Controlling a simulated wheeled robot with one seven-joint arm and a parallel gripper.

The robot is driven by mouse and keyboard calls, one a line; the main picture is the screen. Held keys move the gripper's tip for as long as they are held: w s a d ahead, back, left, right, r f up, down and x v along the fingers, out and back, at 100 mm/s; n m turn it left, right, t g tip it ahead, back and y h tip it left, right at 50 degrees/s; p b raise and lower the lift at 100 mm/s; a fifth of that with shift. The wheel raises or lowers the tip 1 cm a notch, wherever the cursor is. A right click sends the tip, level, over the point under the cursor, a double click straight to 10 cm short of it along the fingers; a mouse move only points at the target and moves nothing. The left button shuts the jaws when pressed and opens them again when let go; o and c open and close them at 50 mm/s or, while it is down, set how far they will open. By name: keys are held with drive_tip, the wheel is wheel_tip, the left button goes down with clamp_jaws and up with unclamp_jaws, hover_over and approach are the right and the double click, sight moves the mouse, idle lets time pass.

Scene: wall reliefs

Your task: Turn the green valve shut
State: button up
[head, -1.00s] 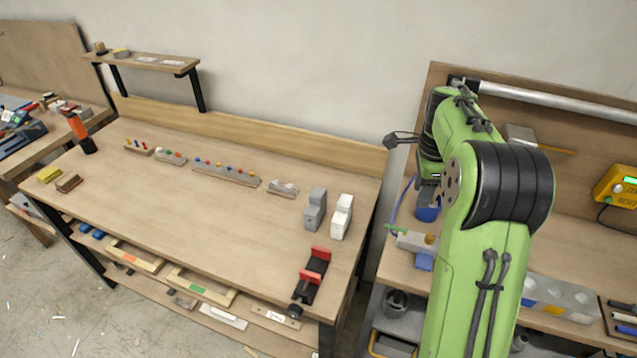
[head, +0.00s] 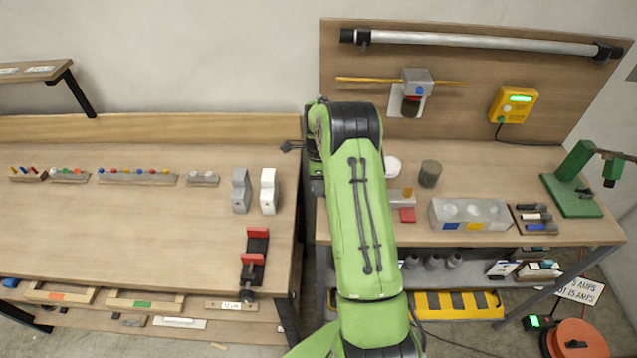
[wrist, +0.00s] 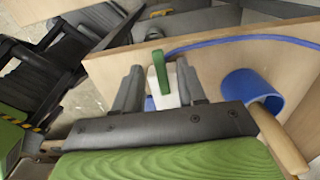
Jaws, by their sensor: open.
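The valve's green handle (wrist: 160,72) stands up in the middle of the wrist view, on a pale valve body (wrist: 163,100). My gripper (wrist: 159,66) is open, with one grey finger on each side of the handle. I cannot tell whether either finger touches it. In the head view my arm covers the green handle and my fingers. A grey block with a brass knob (head: 407,192) shows just right of my arm there.
A blue ring (wrist: 238,88) and a blue hose (wrist: 225,40) lie close to the right of my gripper. A grey block with round recesses (head: 470,214), a dark cup (head: 430,173) and a marker tray (head: 534,219) stand on the right bench. A red-jawed vise (head: 255,258) sits on the left bench.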

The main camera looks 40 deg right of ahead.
drive_tip(key=shift+f, duration=0.4)
drive_tip(key=shift+c, duration=0.3)
clamp_jaws()
